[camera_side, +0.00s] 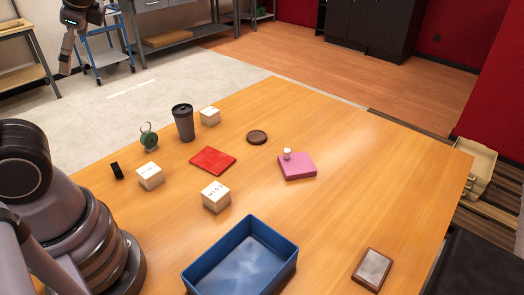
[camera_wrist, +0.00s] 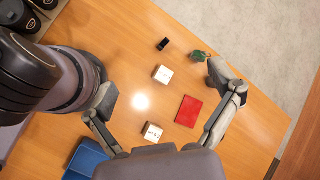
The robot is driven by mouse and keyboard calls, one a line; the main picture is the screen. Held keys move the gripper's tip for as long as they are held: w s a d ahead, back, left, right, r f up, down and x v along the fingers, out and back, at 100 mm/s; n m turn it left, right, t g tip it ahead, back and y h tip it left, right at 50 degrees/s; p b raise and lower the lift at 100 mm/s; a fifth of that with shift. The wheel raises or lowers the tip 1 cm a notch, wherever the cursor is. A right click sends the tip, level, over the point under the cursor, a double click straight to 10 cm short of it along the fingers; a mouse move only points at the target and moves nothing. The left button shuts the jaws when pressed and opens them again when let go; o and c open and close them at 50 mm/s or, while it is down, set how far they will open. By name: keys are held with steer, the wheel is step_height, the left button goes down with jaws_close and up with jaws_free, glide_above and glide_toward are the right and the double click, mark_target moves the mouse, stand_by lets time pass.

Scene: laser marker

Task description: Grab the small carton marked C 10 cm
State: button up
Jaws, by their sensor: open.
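Three small pale cartons stand apart on the wooden table. The front carton (camera_side: 216,196) has dark lettering on top, perhaps including a C, but too small to read surely; it also shows low in the wrist view (camera_wrist: 152,132). The left carton (camera_side: 150,176) has fainter marks; in the wrist view (camera_wrist: 163,74) it appears between the fingers. The back carton (camera_side: 210,116) is beside a dark cup, with no readable mark; I cannot make it out in the wrist view. My gripper (camera_wrist: 162,84) is open and empty, with its fingers wide apart above the table.
A blue tray (camera_side: 190,277) lies in front. A red flat block (camera_side: 213,160), dark cup (camera_side: 183,123), green round object (camera_side: 149,137) and black block (camera_side: 117,171) lie near the cartons. A pink block (camera_side: 297,166), brown disc (camera_side: 257,137) and framed plate (camera_side: 372,269) lie right.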

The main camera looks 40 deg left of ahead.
steer(key=w+a+r+m+y, duration=0.2)
steer(key=w+r+m+y, duration=0.2)
steer(key=w+m+y, duration=0.5)
step_height(320, 180, down, 2)
steer(key=m+t+y, duration=0.1)
steer(key=y, duration=0.1)
glide_toward(147, 169)
steer(key=a, duration=0.2)
steer(key=shift+a+h, duration=0.3)
steer(key=shift+a, duration=0.05)
steer(key=shift+a+f, duration=0.15)
steer(key=shift+a, duration=0.15)
steer(key=a, duration=0.6)
steer(key=shift+s+a+r, duration=0.1)
steer(key=shift+a+r, duration=0.25)
steer(key=shift+a, duration=0.05)
steer(key=shift+c, duration=0.2)
steer(key=c, duration=1.2)
